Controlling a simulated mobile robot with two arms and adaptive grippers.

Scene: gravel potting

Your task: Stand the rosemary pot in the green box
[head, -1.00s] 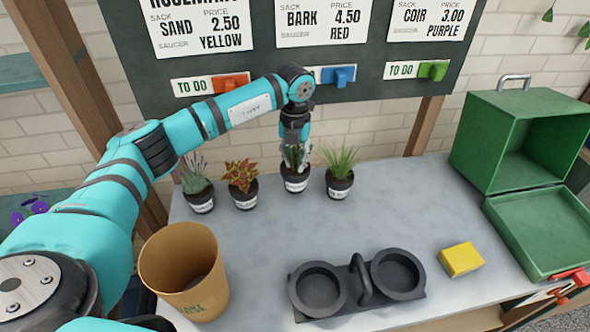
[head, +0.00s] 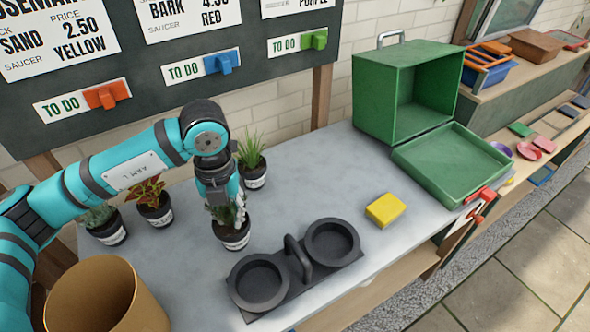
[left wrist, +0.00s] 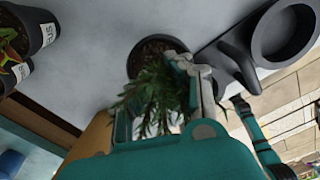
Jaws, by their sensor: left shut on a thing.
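The rosemary pot (head: 231,239), a dark pot with a pale label and needle-leaved plant, is upright in front of the row of other pots. My left gripper (head: 222,202) comes down from above and is shut on it; the plant hides part of the grip. In the left wrist view the pot (left wrist: 150,50) shows beyond the fingers (left wrist: 158,110), over the grey tabletop. I cannot tell how high it is held. The green box (head: 376,98) stands open at the table's back right, its interior empty where visible, with its lid (head: 450,165) folded down in front.
A black double holder (head: 296,262) with an upright handle lies just right of the pot. A yellow block (head: 385,210) lies before the box. Grass (head: 254,175), red-leaved (head: 155,208) and lavender (head: 107,231) pots stand behind and left. A brown bin (head: 105,297) is front left.

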